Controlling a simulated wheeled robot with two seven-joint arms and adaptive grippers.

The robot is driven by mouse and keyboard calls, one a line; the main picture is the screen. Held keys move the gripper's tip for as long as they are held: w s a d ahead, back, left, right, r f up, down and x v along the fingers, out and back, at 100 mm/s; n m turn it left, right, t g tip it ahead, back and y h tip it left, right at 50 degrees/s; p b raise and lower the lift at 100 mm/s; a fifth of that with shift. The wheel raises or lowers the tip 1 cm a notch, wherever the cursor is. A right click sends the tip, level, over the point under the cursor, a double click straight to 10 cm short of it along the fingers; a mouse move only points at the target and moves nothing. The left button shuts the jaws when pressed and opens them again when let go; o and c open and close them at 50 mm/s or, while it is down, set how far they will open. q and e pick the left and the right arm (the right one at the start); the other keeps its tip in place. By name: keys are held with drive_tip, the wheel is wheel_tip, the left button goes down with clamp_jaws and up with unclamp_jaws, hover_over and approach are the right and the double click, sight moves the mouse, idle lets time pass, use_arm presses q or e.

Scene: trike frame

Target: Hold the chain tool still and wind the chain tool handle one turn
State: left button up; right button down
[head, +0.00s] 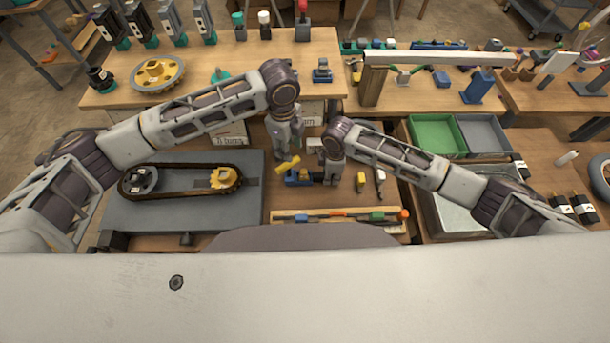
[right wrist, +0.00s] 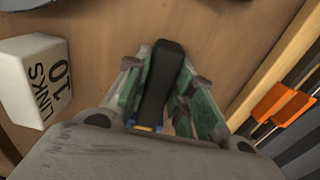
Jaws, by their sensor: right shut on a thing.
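The chain tool (head: 298,179) has a blue body and a yellow handle (head: 288,165) and is at the middle of the bench in the head view. My right gripper (head: 331,180) is at the right end of the tool. In the right wrist view its green-padded fingers (right wrist: 165,95) are shut on a dark block-shaped part (right wrist: 163,75), with a bit of blue and yellow at its near end. My left gripper (head: 290,151) points down just above the yellow handle. Its fingertips are too small to tell whether they are open or touch the handle.
A chain loop (head: 180,167) around two sprockets lies on a grey plate at left. A white block marked 10 LINKS (right wrist: 35,80) is beside my right gripper. A wooden rack (head: 290,216) with coloured tools is in front. Green (head: 437,122) and grey (head: 481,120) trays are at right.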

sight(288, 165)
use_arm(q)
drive_tip(key=n, duration=0.6)
drive_tip(key=shift+s+a, duration=0.1)
drive_tip(key=shift+a, duration=0.1)
drive_tip(key=n, duration=0.7)
drive_tip(key=shift+a, duration=0.1)
drive_tip(key=shift+f, duration=0.1)
idle(0.4)
drive_tip(key=shift+f, duration=4.8)
clamp_jaws()
